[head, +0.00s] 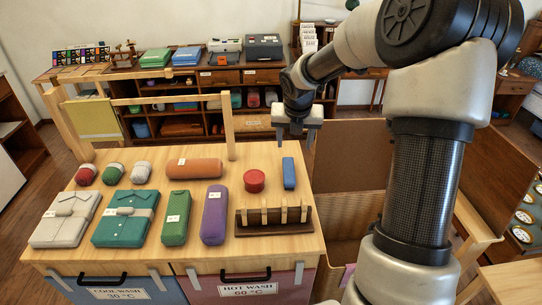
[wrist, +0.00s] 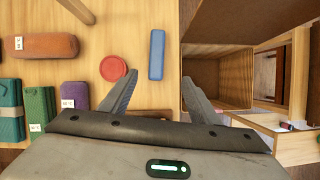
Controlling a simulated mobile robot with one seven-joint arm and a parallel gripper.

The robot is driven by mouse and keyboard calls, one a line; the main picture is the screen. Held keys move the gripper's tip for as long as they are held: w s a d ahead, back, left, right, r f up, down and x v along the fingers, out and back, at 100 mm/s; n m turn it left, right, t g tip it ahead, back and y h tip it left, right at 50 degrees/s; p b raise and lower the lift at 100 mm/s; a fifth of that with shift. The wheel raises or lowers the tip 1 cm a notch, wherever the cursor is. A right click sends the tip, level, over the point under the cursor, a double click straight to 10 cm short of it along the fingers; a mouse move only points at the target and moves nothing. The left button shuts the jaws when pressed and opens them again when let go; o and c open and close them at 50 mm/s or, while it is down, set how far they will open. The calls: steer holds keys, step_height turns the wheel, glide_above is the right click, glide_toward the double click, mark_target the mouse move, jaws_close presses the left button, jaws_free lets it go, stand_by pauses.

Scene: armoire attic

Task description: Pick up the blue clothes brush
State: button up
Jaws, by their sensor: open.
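The blue clothes brush (head: 289,173) is a slim blue bar lying on the wooden table, near its right edge. In the wrist view the brush (wrist: 157,54) lies ahead of the fingers, between their lines and nearer the left one. My gripper (head: 297,136) hangs above the back right of the table, apart from the brush. Its two fingers (wrist: 160,88) are spread, with nothing between them.
A round red tin (head: 254,181) lies just left of the brush. A dark wooden rack with pegs (head: 273,229) stands in front. Folded shirts (head: 125,227) and rolled bundles fill the left. An open wooden box (wrist: 217,78) adjoins the right edge.

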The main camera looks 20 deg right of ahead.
steer(key=n+b, duration=0.1)
steer(key=b, duration=0.2)
glide_toward(289, 169)
steer(key=x, duration=0.3)
steer(key=shift+s, duration=0.25)
steer(key=shift+b+x, duration=0.3)
steer(key=shift+x, duration=2.55)
steer(key=shift+w+r, duration=0.1)
steer(key=shift+w, duration=0.05)
steer(key=c, duration=1.2)
